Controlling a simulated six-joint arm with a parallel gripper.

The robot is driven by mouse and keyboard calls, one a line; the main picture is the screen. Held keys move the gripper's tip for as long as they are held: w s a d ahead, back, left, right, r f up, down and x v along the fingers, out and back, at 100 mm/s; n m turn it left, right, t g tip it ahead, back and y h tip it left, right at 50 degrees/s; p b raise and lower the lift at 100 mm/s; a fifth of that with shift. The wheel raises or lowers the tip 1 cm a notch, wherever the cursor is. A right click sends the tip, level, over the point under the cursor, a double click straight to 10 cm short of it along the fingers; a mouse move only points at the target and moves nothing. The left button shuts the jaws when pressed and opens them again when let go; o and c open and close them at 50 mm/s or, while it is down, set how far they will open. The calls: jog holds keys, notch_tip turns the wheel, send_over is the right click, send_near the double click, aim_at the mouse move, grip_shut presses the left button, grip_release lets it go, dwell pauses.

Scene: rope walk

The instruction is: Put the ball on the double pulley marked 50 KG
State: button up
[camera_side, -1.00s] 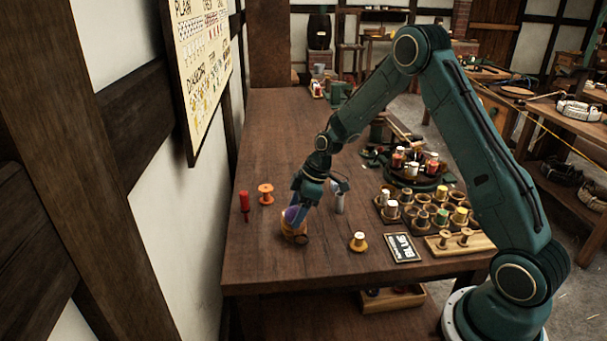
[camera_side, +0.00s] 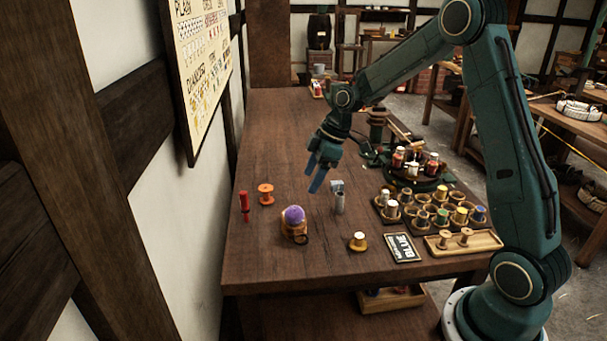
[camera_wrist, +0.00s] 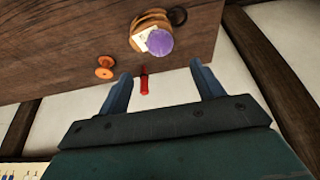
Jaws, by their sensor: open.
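The purple ball (camera_side: 294,215) rests on top of the wooden double pulley (camera_side: 295,233) near the front left of the table. In the wrist view the ball (camera_wrist: 159,41) covers part of the pulley (camera_wrist: 150,20), and a pale label shows on the pulley's side, its writing too small to read. My gripper (camera_side: 314,186) is open and empty, above the table, up and to the right of the ball and clear of it. In the wrist view both fingers of my gripper (camera_wrist: 163,82) stand apart with nothing between them.
A red tool (camera_side: 245,206) and an orange spool (camera_side: 265,194) stand left of the pulley. A sign reading BLUE (camera_side: 402,247) and trays of spools (camera_side: 465,242) fill the right side.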

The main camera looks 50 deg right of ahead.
jog(key=shift+s+d+r, duration=0.15)
jog(key=shift+r, duration=0.35)
jog(key=s+a+r+m+h, duration=0.1)
jog(key=s+a+r+m, duration=0.1)
jog(key=s+a+r, duration=0.3)
jog(key=s+a+r+m+h, duration=0.1)
jog(key=s+a+r+m, duration=0.15)
jog(key=s+r, duration=0.45)
jog(key=s+a+m+t, duration=0.1)
jog(key=s+m, duration=0.1)
jog(key=s, duration=0.6)
jog(key=s+a+r+m+t+h, duration=0.1)
jog(key=s+m, duration=0.1)
jog(key=s, duration=0.6)
jog(key=shift+s+a+r, duration=0.2)
jog(key=shift+s+a, duration=0.15)
jog(key=shift+a, duration=0.05)
